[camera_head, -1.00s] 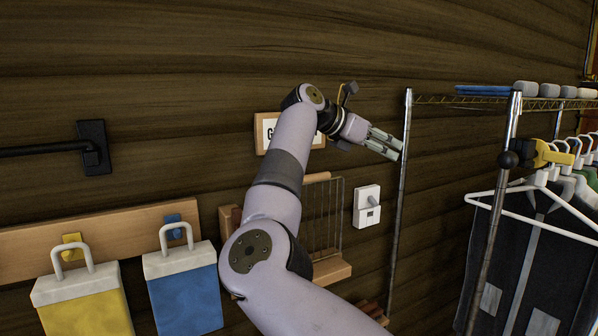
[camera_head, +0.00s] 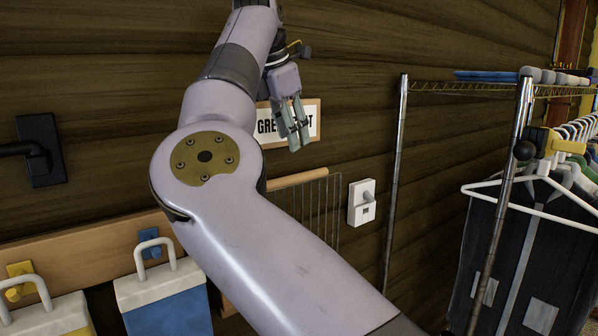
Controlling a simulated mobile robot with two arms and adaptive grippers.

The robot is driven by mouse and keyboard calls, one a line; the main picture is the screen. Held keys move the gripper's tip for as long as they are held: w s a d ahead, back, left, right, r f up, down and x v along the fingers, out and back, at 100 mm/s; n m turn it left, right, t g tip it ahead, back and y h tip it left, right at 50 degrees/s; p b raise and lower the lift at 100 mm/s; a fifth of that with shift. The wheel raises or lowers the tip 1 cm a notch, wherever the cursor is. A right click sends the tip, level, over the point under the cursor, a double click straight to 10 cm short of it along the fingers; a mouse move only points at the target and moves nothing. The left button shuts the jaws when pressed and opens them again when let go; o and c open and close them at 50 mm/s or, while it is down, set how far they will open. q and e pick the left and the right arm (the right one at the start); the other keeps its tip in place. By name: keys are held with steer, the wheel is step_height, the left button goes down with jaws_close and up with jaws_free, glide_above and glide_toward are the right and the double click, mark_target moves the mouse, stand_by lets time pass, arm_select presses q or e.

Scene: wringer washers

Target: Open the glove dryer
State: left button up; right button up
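A wire grille with a wooden top bar (camera_head: 300,180) sits on the wall below a sign. It may be the glove dryer, but no label marks it so. My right arm hides its left and lower parts. My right gripper (camera_head: 299,146) hangs above the grille in front of the sign, fingers pointing down. Its fingers are a little apart, with nothing seen between them. It looks clear of the grille. My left gripper is not in view.
A framed sign (camera_head: 312,112) is partly covered by my gripper. A white wall switch (camera_head: 361,202) is right of the grille. A metal rack (camera_head: 395,170) with hanging clothes stands at the right. Blue (camera_head: 168,305) and yellow-hooked bags hang lower left. A black wall bracket (camera_head: 40,150) is at left.

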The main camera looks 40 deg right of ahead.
glide_toward(297, 175)
steer(key=x, duration=0.2)
steer(key=shift+w+d+f, duration=0.25)
steer(key=shift+w+d, duration=0.05)
steer(key=shift+w, duration=0.05)
steer(key=p+x, duration=0.1)
steer(key=x, duration=0.2)
steer(key=shift+d, duration=0.1)
steer(key=shift+s+d+f+p, duration=0.1)
steer(key=shift+d+f+p, duration=0.15)
steer(key=shift+f, duration=0.25)
steer(key=shift+s+d+f+p, duration=0.1)
steer(key=shift+d+f, duration=0.15)
steer(key=shift+f, duration=0.2)
steer(key=shift+w+d+f, duration=0.15)
steer(key=shift+f, duration=0.3)
steer(key=shift+w, duration=0.1)
steer(key=c, duration=0.5)
jaws_close()
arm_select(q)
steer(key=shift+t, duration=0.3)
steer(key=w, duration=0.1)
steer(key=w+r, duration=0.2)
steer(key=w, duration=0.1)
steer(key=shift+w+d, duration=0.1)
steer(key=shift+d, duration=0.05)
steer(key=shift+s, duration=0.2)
